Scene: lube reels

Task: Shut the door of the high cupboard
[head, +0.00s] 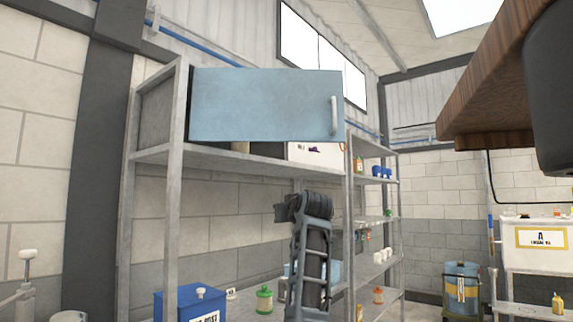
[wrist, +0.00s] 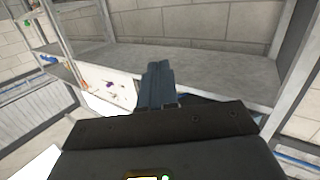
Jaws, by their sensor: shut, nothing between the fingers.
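The high cupboard's light blue door (head: 262,105) shows in the head view above the grey rack's upper shelf. A pale upright handle (head: 334,116) is near its right edge. The door stands away from the cupboard: a dark gap shows at its left, and things show below its lower edge. How far it is open is hard to tell. My gripper (wrist: 158,70) is shut and empty in the wrist view, in front of a grey shelf board. In the head view my arm rises below the door, apart from it; the fingertips are not clear there.
The grey shelf board (head: 215,160) and rack posts (head: 175,150) frame the space around my arm. A white panel with a purple mark (head: 312,153) is below the door. A blue box (head: 190,303) stands low left. A brown wooden edge (head: 500,85) overhangs at upper right.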

